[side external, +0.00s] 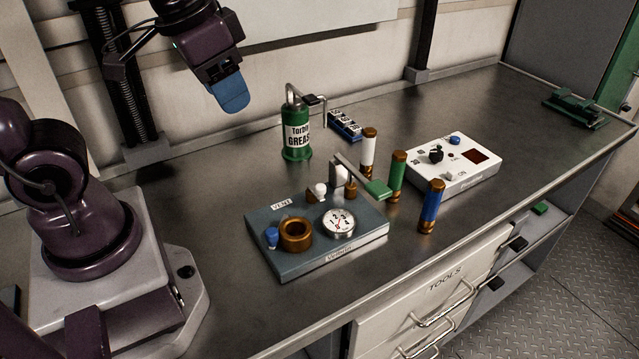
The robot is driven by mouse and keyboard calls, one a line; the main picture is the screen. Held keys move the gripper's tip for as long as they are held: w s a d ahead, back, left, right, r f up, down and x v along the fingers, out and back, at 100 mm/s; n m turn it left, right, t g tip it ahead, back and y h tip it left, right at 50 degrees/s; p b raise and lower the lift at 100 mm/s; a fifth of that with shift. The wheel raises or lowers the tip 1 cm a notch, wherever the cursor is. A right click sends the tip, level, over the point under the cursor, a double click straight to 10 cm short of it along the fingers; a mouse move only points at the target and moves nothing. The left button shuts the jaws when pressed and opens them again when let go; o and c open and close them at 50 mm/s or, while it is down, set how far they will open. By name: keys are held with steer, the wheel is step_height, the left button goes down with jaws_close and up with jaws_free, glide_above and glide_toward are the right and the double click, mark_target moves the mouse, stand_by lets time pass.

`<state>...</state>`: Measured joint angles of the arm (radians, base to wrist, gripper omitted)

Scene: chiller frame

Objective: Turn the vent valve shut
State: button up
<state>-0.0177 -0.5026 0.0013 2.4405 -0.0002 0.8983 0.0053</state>
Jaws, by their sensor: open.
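A blue-grey block (365,236) on the bench carries a small VENT label (282,203) near its back left corner. To the right of the label is a small white knob (318,190) on a brass base. A lever with a green grip (377,189) rises at the back right, over a pale body (338,174) and reaches past the block's edge. A blue knob (271,237) sits at the left. Which of these is the vent valve I cannot tell for sure. My gripper (231,97) hangs above and behind the block, open and empty, its blue fingers overlapping in this view.
The block also bears a brass ring (296,235) and a round gauge (338,222). A green grease can (297,142) stands behind it. White, green and blue cylinders (431,207) stand close on the right, before a white control box (453,166). The bench front left is clear.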

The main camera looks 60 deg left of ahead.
mark_target(321, 186)
steer(key=w+a+f+m+g, duration=0.25)
steer(key=w+f+m, duration=0.65)
steer(key=w+f, duration=0.45)
steer(key=shift+g, duration=0.45)
steer(key=f, duration=0.3)
steer(key=w+f, duration=0.1)
steer(key=f, duration=0.3)
steer(key=w+f, duration=0.1)
steer(key=f, duration=0.3)
steer(key=shift+d, duration=0.15)
jaws_close()
